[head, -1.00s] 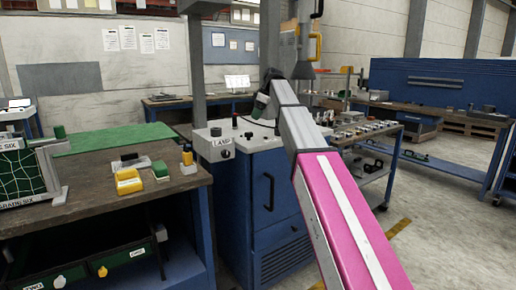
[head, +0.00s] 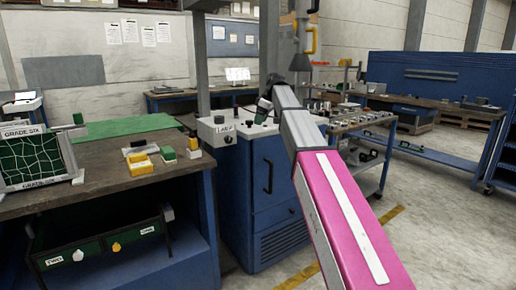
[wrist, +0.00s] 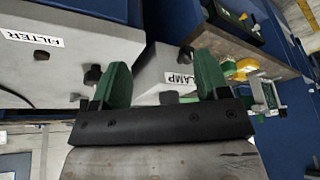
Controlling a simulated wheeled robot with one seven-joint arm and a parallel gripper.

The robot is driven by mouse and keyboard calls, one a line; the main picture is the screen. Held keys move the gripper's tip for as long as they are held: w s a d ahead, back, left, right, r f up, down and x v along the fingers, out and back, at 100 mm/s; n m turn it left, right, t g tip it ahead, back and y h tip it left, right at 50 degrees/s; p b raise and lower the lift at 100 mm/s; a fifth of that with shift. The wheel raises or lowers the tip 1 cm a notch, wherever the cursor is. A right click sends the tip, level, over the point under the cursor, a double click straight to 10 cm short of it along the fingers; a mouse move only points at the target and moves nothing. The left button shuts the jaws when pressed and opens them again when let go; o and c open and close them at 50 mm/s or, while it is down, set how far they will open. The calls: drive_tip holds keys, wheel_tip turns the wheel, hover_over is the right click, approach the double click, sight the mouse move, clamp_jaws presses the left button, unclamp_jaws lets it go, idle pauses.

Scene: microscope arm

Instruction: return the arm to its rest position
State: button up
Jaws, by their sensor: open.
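My arm, with a pink link nearest the camera and grey links beyond, reaches forward across the head view. My gripper (head: 264,109) is at its far end, above the top of the blue cabinet (head: 250,190). In the wrist view my gripper (wrist: 161,80) has its two green fingers well apart, with nothing between them. Beyond the fingers are light panels labelled FILTER (wrist: 40,58) and LAMP (wrist: 168,62). The wrist view is strongly rotated. I cannot tell the exact gap between the fingertips and the cabinet top.
A workbench (head: 100,178) at left carries yellow, green and white blocks (head: 140,163) and a netted GRADE SIX frame (head: 35,158). A cart (head: 365,128) with small parts stands right of the cabinet. The floor (head: 435,200) at right is clear.

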drive_tip(key=s+d+f+m+h, duration=0.1)
drive_tip(key=s+d+f+m, duration=0.2)
drive_tip(key=f, duration=0.6)
drive_tip(key=s+d+f+m, duration=0.25)
drive_tip(key=s+f, duration=0.25)
drive_tip(key=f, duration=0.5)
drive_tip(key=s+d+f+m+h, duration=0.15)
drive_tip(key=s+d+f, duration=0.25)
drive_tip(key=f, duration=0.5)
drive_tip(key=s+d+f+m+h, duration=0.1)
drive_tip(key=s+d+f+m, duration=0.2)
drive_tip(key=s+f, duration=0.6)
drive_tip(key=s+d+f+m, duration=0.4)
drive_tip(key=s+d+f, duration=0.1)
drive_tip(key=s+f, duration=0.4)
drive_tip(key=shift+s+f+m+g+h, duration=0.3)
drive_tip(key=shift+s+f+g+h, duration=0.1)
drive_tip(key=shift+s, duration=0.85)
drive_tip(key=shift+d, duration=0.1)
